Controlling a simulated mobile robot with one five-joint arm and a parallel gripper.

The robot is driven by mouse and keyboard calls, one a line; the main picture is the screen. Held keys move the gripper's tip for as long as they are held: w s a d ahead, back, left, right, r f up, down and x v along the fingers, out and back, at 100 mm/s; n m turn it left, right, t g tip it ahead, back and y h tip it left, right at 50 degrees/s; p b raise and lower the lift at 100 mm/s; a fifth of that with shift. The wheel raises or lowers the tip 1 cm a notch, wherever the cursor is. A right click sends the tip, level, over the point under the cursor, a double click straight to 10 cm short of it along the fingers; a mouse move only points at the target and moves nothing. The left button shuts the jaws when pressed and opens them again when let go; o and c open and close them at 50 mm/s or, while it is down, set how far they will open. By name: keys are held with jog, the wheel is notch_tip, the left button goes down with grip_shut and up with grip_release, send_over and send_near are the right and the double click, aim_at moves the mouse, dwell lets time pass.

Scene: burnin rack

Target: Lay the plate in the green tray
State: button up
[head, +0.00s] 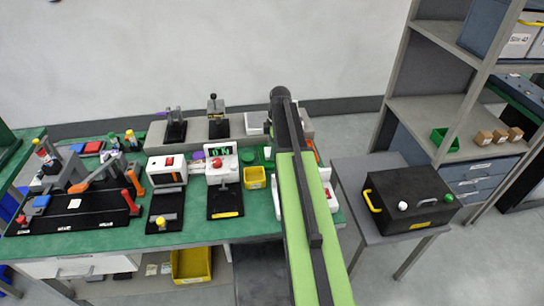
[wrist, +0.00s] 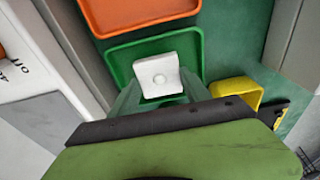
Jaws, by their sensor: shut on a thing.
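The plate (wrist: 158,70) is a small white square with a round knob in its middle. In the wrist view it is in front of my gripper (wrist: 160,98), which is shut on its near edge. The green tray (wrist: 118,57) lies behind and below the plate, with its rim showing to the left, above and right. I cannot tell whether the plate touches the tray floor. In the head view my arm covers the gripper and plate.
An orange tray (wrist: 135,14) adjoins the green tray's far side. A yellow bin (wrist: 236,92) stands close on the right. White devices (head: 222,168) crowd the green bench (head: 105,240). A black box (head: 410,200) sits on a side table to the right.

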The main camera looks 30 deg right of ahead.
jog(key=shift+f, duration=0.75)
jog(key=shift+r, duration=0.25)
jog(key=shift+f, duration=0.25)
jog(key=o, duration=1.5)
jog(key=shift+r, duration=0.1)
notch_tip(320, 180, up, 12)
jog(key=d+p, duration=0.1)
jog(key=p, duration=1.1)
jog(key=shift+s+d+r, duration=0.15)
jog(key=shift+s+d, duration=0.05)
jog(key=shift+s, duration=0.15)
